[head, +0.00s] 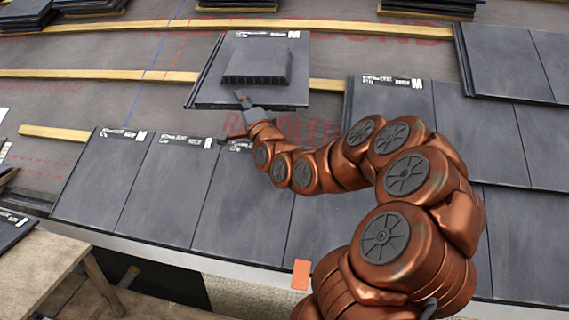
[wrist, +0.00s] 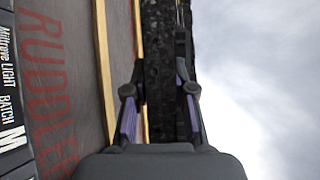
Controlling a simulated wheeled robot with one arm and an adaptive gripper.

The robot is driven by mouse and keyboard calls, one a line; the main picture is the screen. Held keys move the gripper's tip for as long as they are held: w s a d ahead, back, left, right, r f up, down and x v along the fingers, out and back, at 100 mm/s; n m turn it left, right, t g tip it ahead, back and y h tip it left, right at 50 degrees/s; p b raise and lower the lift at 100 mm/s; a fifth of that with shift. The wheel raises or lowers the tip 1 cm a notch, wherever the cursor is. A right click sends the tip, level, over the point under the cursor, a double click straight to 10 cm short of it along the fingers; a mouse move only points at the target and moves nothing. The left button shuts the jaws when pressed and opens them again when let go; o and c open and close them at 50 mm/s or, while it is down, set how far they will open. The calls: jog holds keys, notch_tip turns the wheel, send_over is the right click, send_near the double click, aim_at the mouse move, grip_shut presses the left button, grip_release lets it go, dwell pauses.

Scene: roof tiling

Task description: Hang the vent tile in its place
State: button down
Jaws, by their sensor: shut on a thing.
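The vent tile (head: 213,93) is a dark grey tile with a raised box-shaped hood and a white label strip along its top edge. My gripper (head: 243,101) is shut on its lower edge in the head view. In the wrist view the vent tile (wrist: 163,75) shows edge-on between the two fingers of my gripper (wrist: 160,100). In the head view it overlaps the middle batten, left of the laid upper-row tiles and above the lower row. I cannot tell whether it touches the roof. The fingertips are partly hidden.
Laid tiles (head: 165,185) form the bottom row. A second-row tile (head: 388,110) lies right of the vent tile. Wooden battens (head: 100,75) cross bare grey underlay with red lettering. Tile stacks (head: 25,14) stand at the top. A wooden bench (head: 40,265) is at lower left.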

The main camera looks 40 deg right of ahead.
jog(key=s+d+f+h+b, duration=0.2)
jog(key=s+d+f+b, duration=0.4)
jog(key=s+f+b, duration=0.75)
jog(key=shift+w+d+f+p, duration=0.15)
jog(key=shift+w+d+f, duration=0.8)
jog(key=shift+w+d, duration=1)
jog(key=shift+w+d+f+p, duration=0.2)
jog(key=shift+w+d+f, duration=0.7)
jog(key=shift+w+d, duration=0.95)
jog(key=shift+w+d+f+p, duration=0.15)
jog(key=shift+w+d+f, duration=0.8)
jog(key=shift+w+d, duration=1)
jog(key=shift+s+a+r, duration=0.1)
jog(key=shift+s+a, duration=0.05)
jog(key=shift+p, duration=0.3)
jog(key=shift+m+h+p, duration=0.3)
jog(key=shift+h+p, duration=0.1)
jog(key=shift+p, duration=0.15)
jog(key=shift+f, duration=0.25)
